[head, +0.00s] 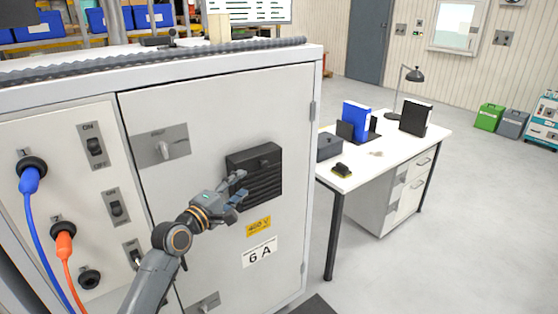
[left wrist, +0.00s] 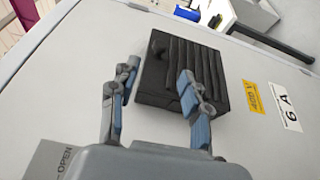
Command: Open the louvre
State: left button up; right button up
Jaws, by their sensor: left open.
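The louvre (head: 262,171) is a black slatted vent on the light grey cabinet door (head: 210,105), above a yellow label and a "6 A" label. A small knob or tab shows near its top edge. In the left wrist view the louvre (left wrist: 178,72) looks tilted, with its knob at the upper left. My left gripper (head: 240,188) is open in front of the louvre's left side. In the left wrist view its fingers (left wrist: 157,88) are spread, one beside the louvre and one overlapping its slats. Contact cannot be told. My right gripper is not in view.
Left of the door is a panel with switches (head: 95,146), a blue plug (head: 29,180) and an orange plug (head: 64,245). A door handle (head: 165,147) sits left of the louvre. A white desk (head: 410,150) stands to the right, with open floor beyond.

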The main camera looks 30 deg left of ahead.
aim_at(262, 167)
pick_arm(q)
jog(key=w+p, duration=0.1)
jog(key=w, duration=1)
jog(key=shift+a+p, duration=0.15)
jog(key=shift+p, duration=0.2)
jog(key=shift+w, duration=0.95)
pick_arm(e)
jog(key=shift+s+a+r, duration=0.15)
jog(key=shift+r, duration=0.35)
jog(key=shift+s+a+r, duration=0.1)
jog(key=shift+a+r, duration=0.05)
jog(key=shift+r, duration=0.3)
pick_arm(q)
jog(key=shift+f, duration=0.1)
grip_shut()
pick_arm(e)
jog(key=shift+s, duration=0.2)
